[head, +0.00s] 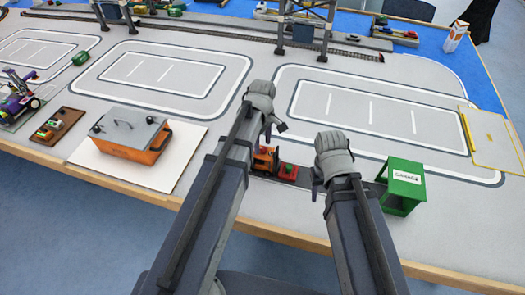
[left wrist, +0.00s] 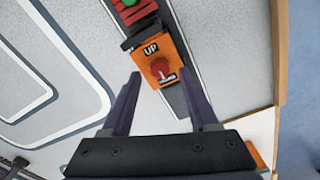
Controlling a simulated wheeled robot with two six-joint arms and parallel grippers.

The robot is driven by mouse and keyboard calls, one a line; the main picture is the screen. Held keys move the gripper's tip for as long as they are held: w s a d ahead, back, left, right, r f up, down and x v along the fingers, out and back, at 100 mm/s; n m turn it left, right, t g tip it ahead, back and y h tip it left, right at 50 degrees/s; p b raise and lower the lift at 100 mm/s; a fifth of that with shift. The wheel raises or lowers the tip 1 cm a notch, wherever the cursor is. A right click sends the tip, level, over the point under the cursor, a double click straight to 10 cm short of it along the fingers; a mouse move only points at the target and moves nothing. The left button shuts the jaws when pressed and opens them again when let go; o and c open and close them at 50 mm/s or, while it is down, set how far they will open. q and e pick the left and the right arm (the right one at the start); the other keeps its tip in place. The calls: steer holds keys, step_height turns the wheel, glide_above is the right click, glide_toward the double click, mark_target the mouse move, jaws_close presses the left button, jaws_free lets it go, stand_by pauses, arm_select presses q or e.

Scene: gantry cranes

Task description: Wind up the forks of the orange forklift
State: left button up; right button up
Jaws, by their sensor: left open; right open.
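The orange forklift (head: 265,158) stands on a dark strip near the table's front edge, partly hidden by my left arm. In the left wrist view, its orange body (left wrist: 152,50) carries the word UP and a red knob (left wrist: 161,68) above a dark label. My left gripper (head: 274,132) is open; in the left wrist view (left wrist: 161,80) its fingertips are on either side of the knob in the picture, with nothing held. Whether they touch the forklift cannot be told. My right gripper (head: 318,184) is open and empty, between the forklift and the green garage.
A red block with a green piece (head: 287,171) sits beside the forklift. The green garage (head: 401,188) stands to the right. An orange box with a grey lid (head: 135,137) is at left on a white sheet. A gantry crane (head: 308,28) stands at the back.

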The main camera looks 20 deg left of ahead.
arm_select(q)
steer(key=shift+f+b, duration=0.35)
steer(key=shift+f, duration=0.35)
jaws_close()
